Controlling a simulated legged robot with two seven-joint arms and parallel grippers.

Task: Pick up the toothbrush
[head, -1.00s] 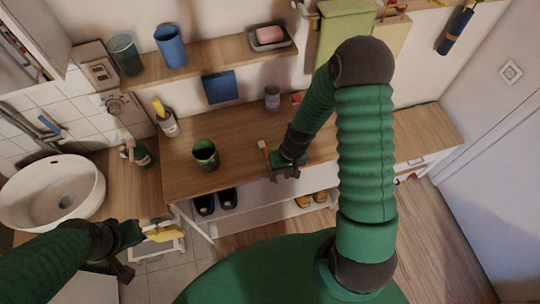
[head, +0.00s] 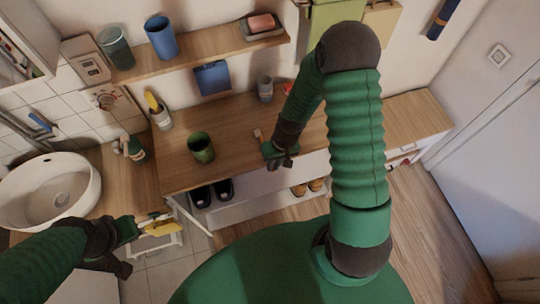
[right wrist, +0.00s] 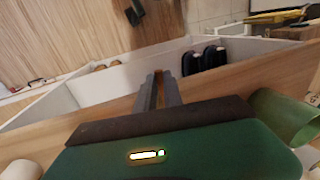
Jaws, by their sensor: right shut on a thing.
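My right gripper (head: 270,146) is low over the front edge of the wooden bench (head: 232,115). It is shut on a thin, reddish-brown piece that sticks out at its tips, seemingly the toothbrush (head: 257,133). In the right wrist view the fingers (right wrist: 158,76) are nearly together with a small brown bit between them; most of the piece is hidden. My left gripper (head: 138,224) is at lower left by a yellow thing (head: 155,220). I cannot tell whether it holds it.
A green cup (head: 201,148) stands on the bench left of my right gripper. A grey cup (head: 265,88) is further back. Dark shoes (head: 212,192) sit in the shelf below. A white basin (head: 50,192) is at left. The wooden floor (head: 425,215) at right is clear.

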